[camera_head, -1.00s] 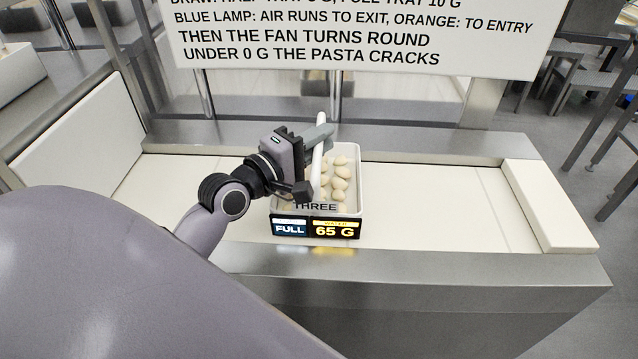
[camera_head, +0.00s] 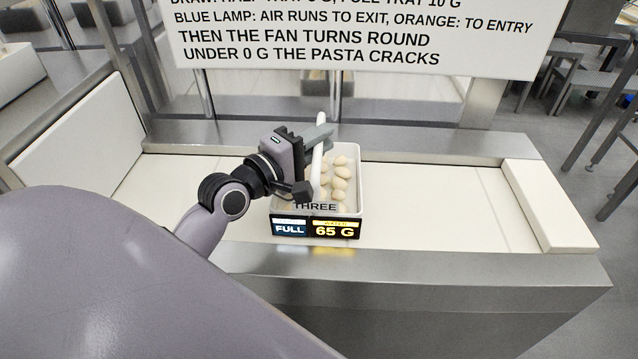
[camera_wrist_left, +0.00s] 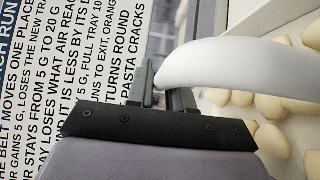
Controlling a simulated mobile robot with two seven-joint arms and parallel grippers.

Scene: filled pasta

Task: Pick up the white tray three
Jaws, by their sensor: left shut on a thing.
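The white tray three (camera_head: 354,208) stands on the pale surface of the metal counter, holding several pale filled pasta pieces (camera_head: 341,172). Its front shows "THREE", a blue "FULL" label and a "65 G" display (camera_head: 335,230). My left gripper (camera_head: 318,140) reaches over the tray's left side and is shut on its white handle (camera_head: 317,165). In the left wrist view the curved white handle (camera_wrist_left: 235,65) runs to the fingers (camera_wrist_left: 165,90), with pasta (camera_wrist_left: 270,108) beyond it. The gripper hides part of the tray's left side. My right gripper is not in view.
A large white sign (camera_head: 360,38) with black text hangs behind the counter. A raised white block (camera_head: 548,205) closes the counter's right end and a white panel (camera_head: 85,140) its left. The pale surface right of the tray (camera_head: 430,205) is clear.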

